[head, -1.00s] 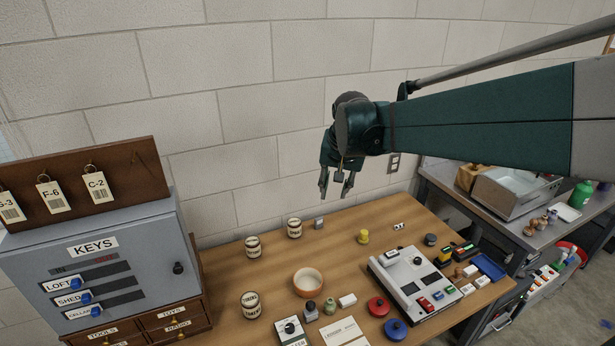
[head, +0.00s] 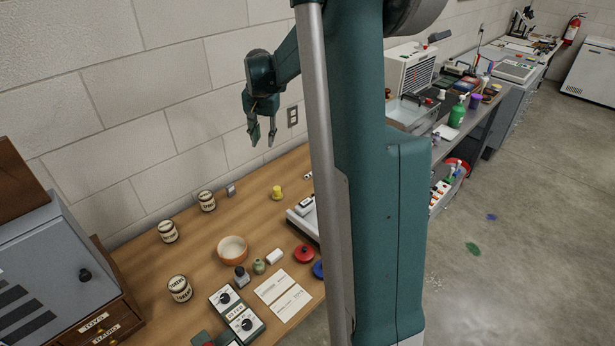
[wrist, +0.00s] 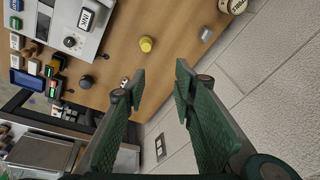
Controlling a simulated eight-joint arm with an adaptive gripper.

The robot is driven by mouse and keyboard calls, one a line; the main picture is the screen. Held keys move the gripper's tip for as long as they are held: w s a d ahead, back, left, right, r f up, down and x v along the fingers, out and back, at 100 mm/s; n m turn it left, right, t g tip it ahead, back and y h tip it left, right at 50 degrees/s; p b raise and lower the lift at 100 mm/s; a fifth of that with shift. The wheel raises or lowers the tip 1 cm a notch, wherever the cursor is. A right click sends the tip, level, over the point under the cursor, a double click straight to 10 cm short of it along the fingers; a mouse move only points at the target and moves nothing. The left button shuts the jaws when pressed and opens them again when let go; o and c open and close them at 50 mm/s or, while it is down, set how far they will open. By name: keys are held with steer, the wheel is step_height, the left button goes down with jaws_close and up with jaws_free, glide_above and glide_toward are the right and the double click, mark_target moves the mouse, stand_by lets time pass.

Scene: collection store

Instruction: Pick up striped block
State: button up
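A small white block with black marks, which looks like the striped block (wrist: 125,82), lies on the wooden table by the tip of the left finger in the wrist view. In the head view the striped block (head: 308,176) shows small near the table's back right, close to my arm column. My gripper (head: 262,142) hangs above the back of the table, fingers pointing down, apart from the block. In the wrist view my gripper (wrist: 160,80) is open, with nothing between its two green fingers.
A yellow knob-like piece (head: 277,193) and a small grey block (head: 231,190) stand near the block. A grey control panel (head: 303,222), an orange-rimmed bowl (head: 232,250) and several labelled jars (head: 168,232) stand farther off. The wall (head: 200,110) rises behind the table.

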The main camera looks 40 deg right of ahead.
steer(key=w+d+f+m+g, duration=0.1)
steer(key=w+d+f+m, duration=0.2)
steer(key=d+f, duration=0.95)
steer(key=m+g+y, duration=0.1)
steer(key=m, duration=0.2)
glide_toward(311, 173)
steer(key=shift+w+a+f, duration=0.15)
steer(key=shift+w+a, duration=0.15)
steer(key=shift+a, duration=0.05)
steer(key=shift+s+d+f, duration=0.1)
steer(key=shift+d+f, duration=0.15)
steer(key=shift+f, duration=1.25)
steer(key=shift+f, duration=0.1)
steer(key=shift+f+b, duration=0.3)
steer(key=shift+f, duration=2.2)
